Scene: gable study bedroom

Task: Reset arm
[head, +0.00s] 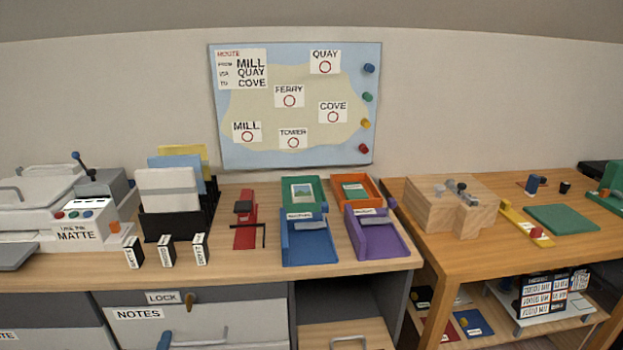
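Neither of my arms and neither of my grippers shows in the head view. The task names no object besides the arm. The desk (390,266) and the side table (425,215) stand in front of me with no gripper over them.
The desk holds a white machine (50,225), a black file holder (165,224), a red device (244,230), and blue (309,248), green (305,183), orange (368,184) and purple (380,241) trays. A wooden block (440,207) and green mat (562,219) are on the side table. A map board (220,130) hangs behind.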

